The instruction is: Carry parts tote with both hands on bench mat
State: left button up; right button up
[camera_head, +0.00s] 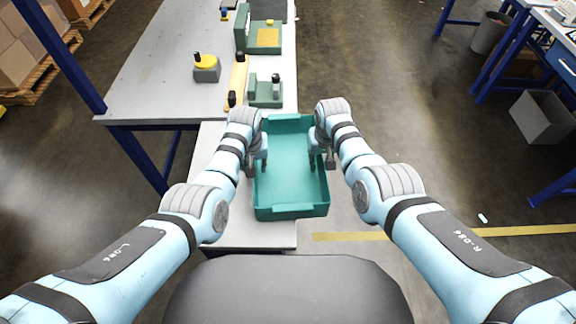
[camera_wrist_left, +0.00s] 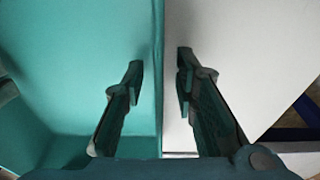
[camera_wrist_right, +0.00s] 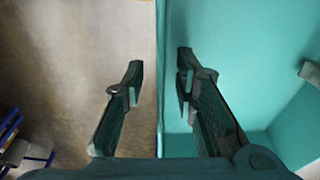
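A teal open-topped parts tote (camera_head: 290,212) is in the middle of the head view, over the right edge of a pale bench surface (camera_head: 225,225). Its right part reaches past that edge, over the floor. Its inside looks empty. My left gripper (camera_head: 258,160) is at the tote's left wall, one finger inside and one outside; the left wrist view shows a gap between each finger and the wall. My right gripper (camera_head: 321,160) straddles the right wall in the same way, its fingers apart. I cannot make out a separate bench mat. The tote's underside is hidden.
A grey table (camera_head: 150,85) with blue legs stands beyond. It holds a green machine (camera_head: 267,90), a yellow-topped grey block (camera_head: 206,68) and a yellow bar (camera_head: 238,75). Open floor with a yellow line (camera_head: 350,237) lies to the right, with a grey bin (camera_head: 541,117) farther off.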

pick_arm(q)
grip_shut()
pick_arm(e)
grip_shut()
